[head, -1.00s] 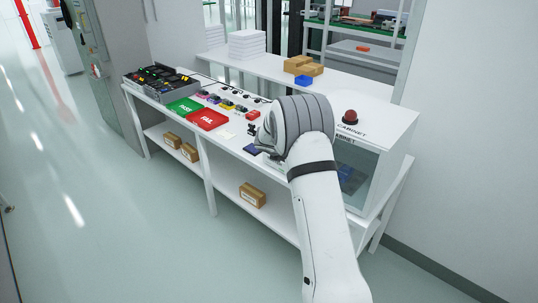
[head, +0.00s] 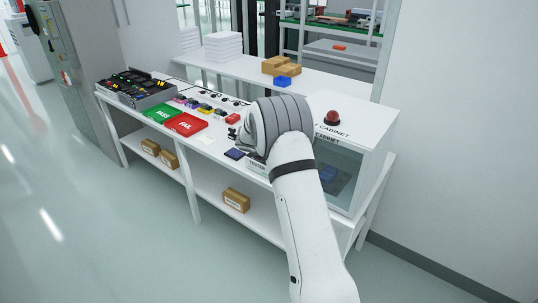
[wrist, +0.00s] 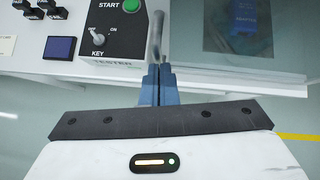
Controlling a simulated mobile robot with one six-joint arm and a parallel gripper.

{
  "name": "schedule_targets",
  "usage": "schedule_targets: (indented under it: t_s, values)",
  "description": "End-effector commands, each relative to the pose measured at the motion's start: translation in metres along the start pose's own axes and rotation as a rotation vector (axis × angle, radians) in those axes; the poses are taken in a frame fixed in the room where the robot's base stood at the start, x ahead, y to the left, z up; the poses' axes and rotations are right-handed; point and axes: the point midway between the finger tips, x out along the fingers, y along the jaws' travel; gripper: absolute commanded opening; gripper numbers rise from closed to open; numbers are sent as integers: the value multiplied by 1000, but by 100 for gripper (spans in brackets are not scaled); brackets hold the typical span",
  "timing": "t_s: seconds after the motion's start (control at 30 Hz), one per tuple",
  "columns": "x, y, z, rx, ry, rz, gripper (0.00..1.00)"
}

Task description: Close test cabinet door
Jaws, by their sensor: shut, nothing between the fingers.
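The test cabinet (head: 378,150) is a white box with a red dome on top, at the right end of the bench in the head view. Its glass-fronted door (head: 345,183) is partly hidden by my arm; I cannot tell how far it stands open. In the wrist view the dark glass panel (wrist: 222,28) with a pale lower edge is at upper right. A grey curved bar, apparently the handle (wrist: 157,35), stands left of it. My gripper (wrist: 158,72) is shut and empty, its blue fingertips just below the bar; contact is unclear. The head view hides the fingers behind my arm.
The tester box (wrist: 113,32) with a green START button and key switch is close left of the fingers. A blue pad (wrist: 60,47) lies further left. Green and red trays (head: 185,124) and a parts bin (head: 135,88) are along the bench. Open floor lies in front.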

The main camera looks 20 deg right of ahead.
Motion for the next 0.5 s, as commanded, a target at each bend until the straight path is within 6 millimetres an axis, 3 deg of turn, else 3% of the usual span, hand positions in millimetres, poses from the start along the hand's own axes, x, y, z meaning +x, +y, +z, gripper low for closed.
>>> schedule_targets:
  t_s: [0.07,0.2,0.5]
  values:
    - [-7,0,-1,5,-11,1,0]
    - [-23,5,-24,3,-5,-1,0]
    - [-93,4,-22,3,-3,1,0]
